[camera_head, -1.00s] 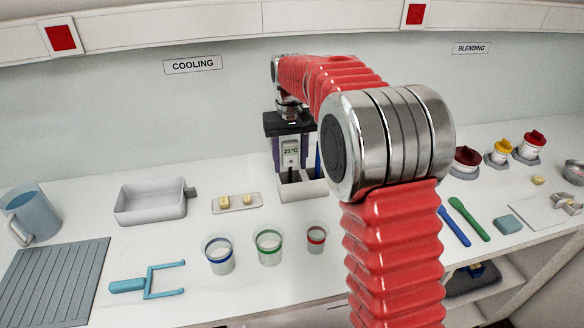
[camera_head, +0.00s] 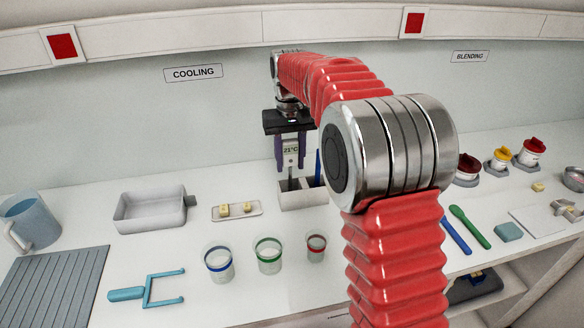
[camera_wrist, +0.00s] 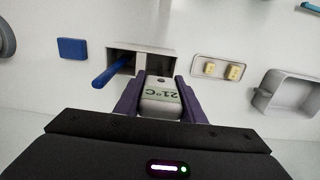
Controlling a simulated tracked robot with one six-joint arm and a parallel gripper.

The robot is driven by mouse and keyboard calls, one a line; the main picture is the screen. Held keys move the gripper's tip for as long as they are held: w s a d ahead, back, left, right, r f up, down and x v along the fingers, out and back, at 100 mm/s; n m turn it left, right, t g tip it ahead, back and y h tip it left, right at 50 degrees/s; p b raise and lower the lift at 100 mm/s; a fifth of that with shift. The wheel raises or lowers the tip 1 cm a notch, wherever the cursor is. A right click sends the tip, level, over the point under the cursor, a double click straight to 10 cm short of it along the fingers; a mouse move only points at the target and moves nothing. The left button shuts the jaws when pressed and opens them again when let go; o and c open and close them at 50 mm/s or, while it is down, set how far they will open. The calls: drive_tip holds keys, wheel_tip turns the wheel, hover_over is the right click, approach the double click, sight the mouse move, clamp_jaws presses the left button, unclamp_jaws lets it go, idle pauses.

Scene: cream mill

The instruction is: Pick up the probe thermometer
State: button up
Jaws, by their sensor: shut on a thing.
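The probe thermometer (camera_head: 290,152) is a white body with a display reading 21°C and a thin dark probe below it. My gripper (camera_head: 291,160) has its purple fingers shut on the white body, one on each side. The thermometer is upright above the white holder (camera_head: 302,198), with the probe's lower end at or inside the holder's left part; I cannot tell exactly which. In the wrist view the thermometer (camera_wrist: 161,98) sits between my fingers, in front of the holder (camera_wrist: 149,48).
A blue-handled tool (camera_wrist: 113,71) stands in the holder's other compartment, close beside my gripper. A grey tray (camera_head: 150,207) and a small plate (camera_head: 237,211) with yellow pieces are to the left. Several banded cups, including a green-banded one (camera_head: 268,257), stand in front.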

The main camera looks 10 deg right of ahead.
sight(290, 140)
wheel_tip(290, 140, up, 7)
drive_tip(key=shift+r, duration=0.1)
drive_tip(key=shift+s, duration=0.15)
idle(0.7)
